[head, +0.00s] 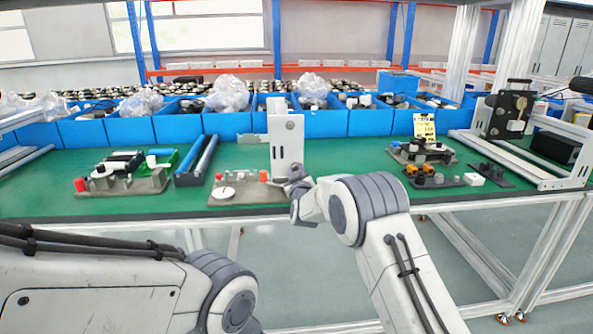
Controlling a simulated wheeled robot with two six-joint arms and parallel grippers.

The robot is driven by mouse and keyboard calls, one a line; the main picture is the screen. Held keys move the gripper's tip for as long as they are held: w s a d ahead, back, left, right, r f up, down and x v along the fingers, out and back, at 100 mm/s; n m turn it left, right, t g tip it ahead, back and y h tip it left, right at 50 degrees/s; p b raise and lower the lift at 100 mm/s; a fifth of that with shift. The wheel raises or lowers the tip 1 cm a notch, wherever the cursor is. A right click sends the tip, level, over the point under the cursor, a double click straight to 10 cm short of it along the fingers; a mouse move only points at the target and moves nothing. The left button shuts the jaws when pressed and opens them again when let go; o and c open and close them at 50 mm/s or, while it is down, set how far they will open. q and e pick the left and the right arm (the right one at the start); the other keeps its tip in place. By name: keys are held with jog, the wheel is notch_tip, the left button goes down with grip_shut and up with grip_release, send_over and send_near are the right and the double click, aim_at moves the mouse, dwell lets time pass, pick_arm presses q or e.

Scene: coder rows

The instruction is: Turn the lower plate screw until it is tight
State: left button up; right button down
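A white upright plate (284,145) stands on a beige base (243,196) near the front edge of the green bench. One small round screw-like spot (290,125) shows on its upper part. The lower plate screw cannot be made out; the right gripper covers the plate's lower right part. My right gripper (296,189) is small and dark at the foot of the plate, touching or just in front of it. I cannot tell whether its fingers are open or shut, or what is between them. My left arm crosses the lower left, and its gripper is not in view.
The base also carries a white disc (223,192) and a red block (263,176). Another fixture (125,181) stands left, with blue rails (197,160) between. Blue bins (235,127) line the back. A fixture with a yellow card (424,126) and small parts stand right.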

jog(key=shift+f+m+b, duration=0.15)
jog(key=shift+m+b, duration=0.15)
jog(key=shift+b, duration=0.15)
jog(key=m+b, duration=0.6)
jog(key=m, duration=0.1)
jog(key=shift+f, duration=0.1)
jog(key=shift+m+b, duration=0.5)
jog(key=shift+r+m+b, duration=0.2)
jog(key=shift+m+b, duration=0.1)
jog(key=shift+m, duration=0.2)
jog(key=shift+r, duration=0.1)
jog(key=c, duration=0.8)
grip_release()
jog(key=shift+c, duration=0.2)
